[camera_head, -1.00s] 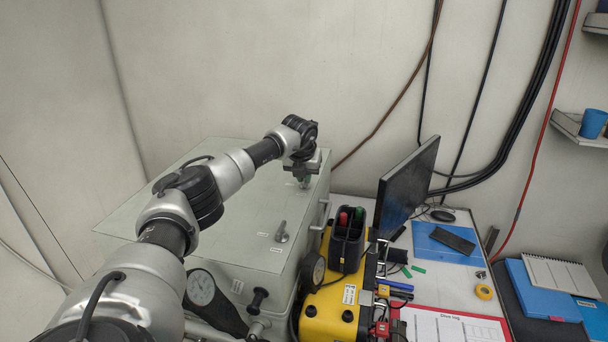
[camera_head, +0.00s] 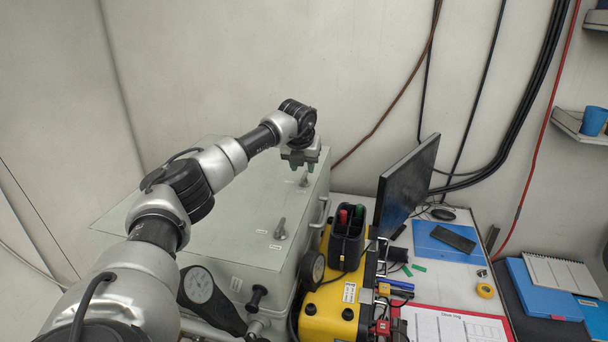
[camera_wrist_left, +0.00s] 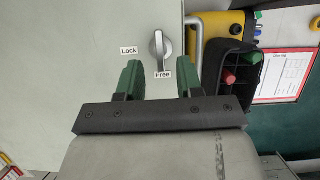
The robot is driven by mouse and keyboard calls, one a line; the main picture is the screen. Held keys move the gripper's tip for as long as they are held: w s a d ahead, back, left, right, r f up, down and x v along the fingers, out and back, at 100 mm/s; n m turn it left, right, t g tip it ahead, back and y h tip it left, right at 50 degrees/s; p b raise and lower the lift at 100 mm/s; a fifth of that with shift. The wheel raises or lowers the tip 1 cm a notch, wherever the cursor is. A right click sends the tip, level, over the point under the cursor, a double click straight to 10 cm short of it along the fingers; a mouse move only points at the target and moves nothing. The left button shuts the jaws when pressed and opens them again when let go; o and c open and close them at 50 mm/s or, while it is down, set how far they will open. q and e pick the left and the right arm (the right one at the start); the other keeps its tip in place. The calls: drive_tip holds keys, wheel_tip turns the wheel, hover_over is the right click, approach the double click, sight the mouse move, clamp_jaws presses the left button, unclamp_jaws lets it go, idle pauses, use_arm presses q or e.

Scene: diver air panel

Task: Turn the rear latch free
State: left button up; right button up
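The rear latch is a grey lever knob (camera_wrist_left: 158,46) on the pale green panel top (camera_wrist_left: 90,50). In the left wrist view its lever lies nearly upright in the picture, in line with the "Free" label below it. The "Lock" label is to its left. In the head view the rear latch (camera_head: 304,179) shows small beneath my left gripper (camera_head: 302,166). My left gripper's green fingers are apart and empty, one on each side of the latch and clear of it; this also shows in the left wrist view (camera_wrist_left: 160,80). My right gripper is out of view.
A second latch (camera_head: 280,231) stands nearer on the panel top. A side handle (camera_head: 321,212) is on the panel's right. Right of it stand a yellow case (camera_head: 325,310), a black holder (camera_head: 347,247) with red and green items, and a monitor (camera_head: 405,185).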

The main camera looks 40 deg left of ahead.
use_arm(q)
drive_tip(key=b+v, duration=0.2)
drive_tip(key=v, duration=0.5)
drive_tip(key=shift+s+r, duration=0.15)
drive_tip(key=shift+r, duration=0.15)
drive_tip(key=shift+d+f, duration=0.1)
